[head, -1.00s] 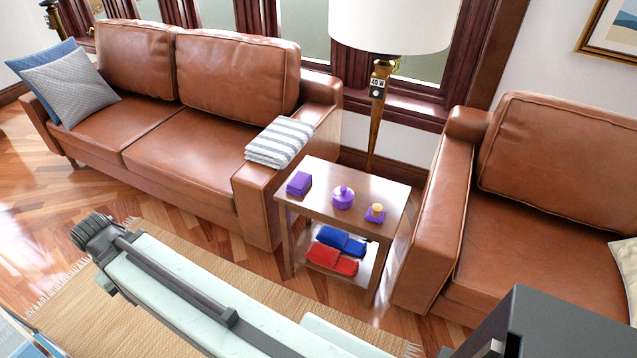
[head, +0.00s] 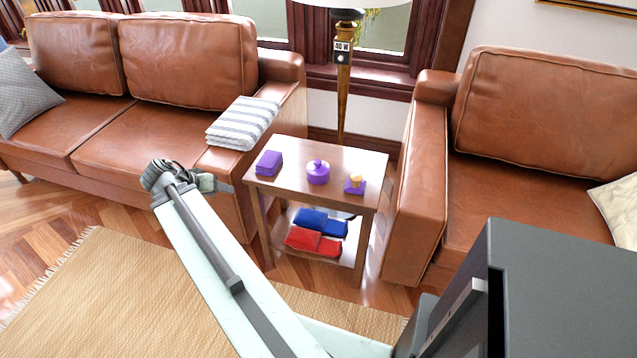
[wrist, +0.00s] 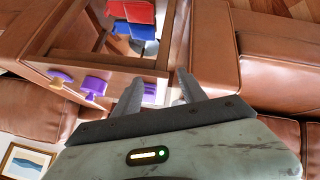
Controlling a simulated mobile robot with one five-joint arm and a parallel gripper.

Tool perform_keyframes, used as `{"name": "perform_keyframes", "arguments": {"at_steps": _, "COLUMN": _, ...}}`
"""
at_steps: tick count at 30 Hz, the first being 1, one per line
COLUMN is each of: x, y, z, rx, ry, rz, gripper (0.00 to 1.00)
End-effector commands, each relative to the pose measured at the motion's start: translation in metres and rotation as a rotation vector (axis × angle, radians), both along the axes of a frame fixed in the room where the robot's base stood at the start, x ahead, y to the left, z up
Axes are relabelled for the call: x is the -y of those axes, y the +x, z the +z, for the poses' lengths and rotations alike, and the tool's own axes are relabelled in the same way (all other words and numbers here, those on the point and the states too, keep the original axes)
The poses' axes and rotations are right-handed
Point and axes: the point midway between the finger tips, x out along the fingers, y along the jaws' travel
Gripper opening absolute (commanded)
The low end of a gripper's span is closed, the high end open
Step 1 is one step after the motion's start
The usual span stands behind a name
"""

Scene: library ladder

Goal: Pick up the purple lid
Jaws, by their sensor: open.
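Red cloth (head: 314,241) and blue cloth (head: 320,222) lie on the lower shelf. Sofas (head: 190,60) flank the table; a lamp (head: 342,80) stands behind.

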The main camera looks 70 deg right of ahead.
Motion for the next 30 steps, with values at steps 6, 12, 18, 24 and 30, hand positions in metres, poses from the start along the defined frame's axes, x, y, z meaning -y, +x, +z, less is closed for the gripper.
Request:
{"name": "perform_keyframes", "arguments": {"at_steps": 6, "x": 0.168, "y": -0.154, "z": -0.006, "rx": 0.174, "ry": -0.413, "rz": -0.467, "gripper": 0.49}}
{"name": "perform_keyframes", "arguments": {"at_steps": 12, "x": 0.207, "y": -0.211, "z": 0.011, "rx": 0.232, "ry": -0.564, "rz": -0.582, "gripper": 0.49}}
{"name": "perform_keyframes", "arguments": {"at_steps": 18, "x": 0.215, "y": -0.215, "z": 0.009, "rx": 0.234, "ry": -0.570, "rz": -0.588, "gripper": 0.49}}
{"name": "perform_keyframes", "arguments": {"at_steps": 24, "x": 0.230, "y": -0.222, "z": 0.002, "rx": 0.235, "ry": -0.569, "rz": -0.586, "gripper": 0.49}}
{"name": "perform_keyframes", "arguments": {"at_steps": 30, "x": 0.245, "y": -0.229, "z": -0.009, "rx": 0.233, "ry": -0.568, "rz": -0.589, "gripper": 0.49}}
